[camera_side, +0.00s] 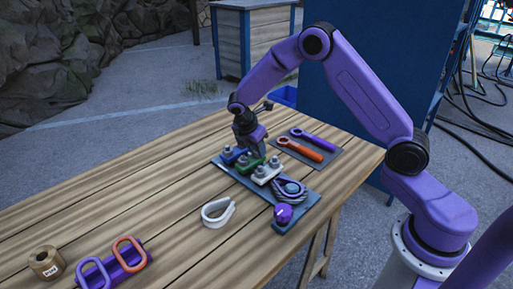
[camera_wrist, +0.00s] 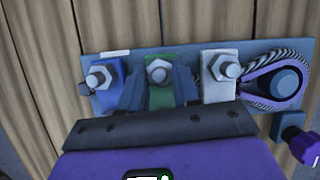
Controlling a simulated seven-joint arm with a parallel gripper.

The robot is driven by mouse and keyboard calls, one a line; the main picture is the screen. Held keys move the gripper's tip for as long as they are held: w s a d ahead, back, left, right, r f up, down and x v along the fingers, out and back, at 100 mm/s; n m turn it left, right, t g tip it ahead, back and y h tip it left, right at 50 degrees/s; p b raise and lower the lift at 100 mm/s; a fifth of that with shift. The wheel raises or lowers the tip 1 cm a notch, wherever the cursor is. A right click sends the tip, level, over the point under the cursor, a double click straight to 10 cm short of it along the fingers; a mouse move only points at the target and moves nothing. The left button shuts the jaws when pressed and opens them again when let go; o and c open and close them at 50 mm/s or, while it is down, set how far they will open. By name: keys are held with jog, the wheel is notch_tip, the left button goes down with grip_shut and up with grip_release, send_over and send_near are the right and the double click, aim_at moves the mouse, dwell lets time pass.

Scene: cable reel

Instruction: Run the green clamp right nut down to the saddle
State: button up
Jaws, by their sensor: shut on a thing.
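The green clamp (camera_wrist: 159,97) sits on the grey-blue plate between the blue clamp and the white clamp. It also shows in the side view (camera_side: 248,166). One of its nuts (camera_wrist: 158,73) is in plain sight on its stud in the wrist view. My gripper (camera_side: 255,152) points down over the clamp's far-right end in the side view, with its jaws shut. In the wrist view its dark fingers (camera_wrist: 159,96) stand either side of the green clamp. The right nut is hidden by my gripper, so its height above the saddle cannot be seen.
The blue clamp (camera_wrist: 104,74) and white clamp (camera_wrist: 219,84) stand close on both sides. A purple knob (camera_side: 283,213) sits at the plate's near end. Orange and purple wrenches (camera_side: 313,145) lie behind.

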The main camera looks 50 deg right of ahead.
jog(key=m+g, duration=0.1)
jog(key=m, duration=0.1)
jog(key=m+g, duration=0.1)
jog(key=m, duration=0.2)
jog(key=shift+w+m, duration=0.2)
jog(key=shift+m, duration=0.1)
jog(key=m+g, duration=0.1)
jog(key=m, duration=0.1)
jog(key=m+g+y, duration=0.1)
jog(key=m, duration=0.2)
jog(key=shift+w+d+y, duration=0.15)
jog(key=shift+y, duration=0.15)
jog(key=m+y, duration=0.1)
jog(key=m, duration=0.4)
jog(key=shift+w+d+r+m+g+y, duration=0.1)
jog(key=shift+d+r+m+g+y, duration=0.05)
jog(key=shift+m+g+y, duration=0.2)
jog(key=shift+d+m+y, duration=0.1)
jog(key=shift+m+y, duration=0.75)
jog(key=shift+m, duration=1.3)
jog(key=o, duration=1.1)
jog(key=shift+c, duration=0.2)
